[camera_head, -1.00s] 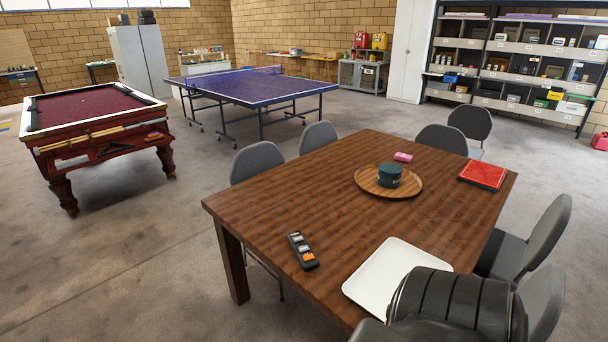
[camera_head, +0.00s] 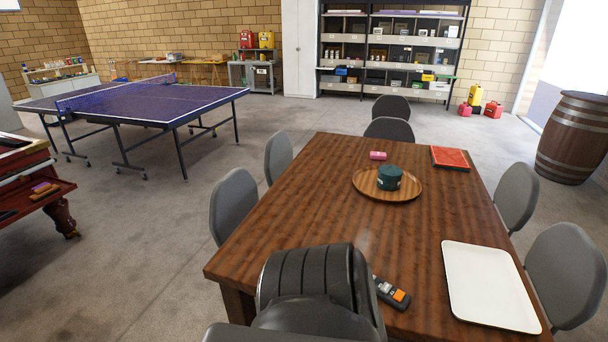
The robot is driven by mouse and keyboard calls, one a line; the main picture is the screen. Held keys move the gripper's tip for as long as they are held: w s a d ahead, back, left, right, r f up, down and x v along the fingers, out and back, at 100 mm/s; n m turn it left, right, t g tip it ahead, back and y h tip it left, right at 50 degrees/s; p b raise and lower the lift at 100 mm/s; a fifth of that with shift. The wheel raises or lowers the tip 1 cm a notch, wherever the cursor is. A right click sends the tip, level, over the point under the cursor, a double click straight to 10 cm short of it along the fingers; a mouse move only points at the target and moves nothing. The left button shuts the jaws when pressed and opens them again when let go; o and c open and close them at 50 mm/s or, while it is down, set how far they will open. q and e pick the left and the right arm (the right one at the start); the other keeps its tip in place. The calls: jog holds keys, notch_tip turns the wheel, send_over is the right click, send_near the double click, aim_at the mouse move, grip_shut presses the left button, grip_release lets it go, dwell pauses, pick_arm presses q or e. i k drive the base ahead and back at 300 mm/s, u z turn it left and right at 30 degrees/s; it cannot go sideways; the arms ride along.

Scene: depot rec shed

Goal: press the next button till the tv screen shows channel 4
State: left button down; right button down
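A dark remote control (camera_head: 392,293) with an orange button and pale buttons lies on the near part of the brown wooden table (camera_head: 310,215). A dark part of my own arm stands in front of its left end and hides some of it. I cannot read its buttons or tell which is the next button. No TV screen shows in this view. Neither of my grippers is in view.
A white tray (camera_head: 490,287) lies right of the remote. A round wooden tray (camera_head: 365,186) holds a dark green tin (camera_head: 390,178). A red book (camera_head: 450,158) and a pink item (camera_head: 378,155) lie farther back. Grey chairs (camera_head: 233,203) surround the table. A barrel (camera_head: 574,138) stands right.

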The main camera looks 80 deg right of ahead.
aim_at(386, 288)
jog(key=u, duration=0.05)
jog(key=i, duration=0.8)
jog(key=z, duration=5.25)
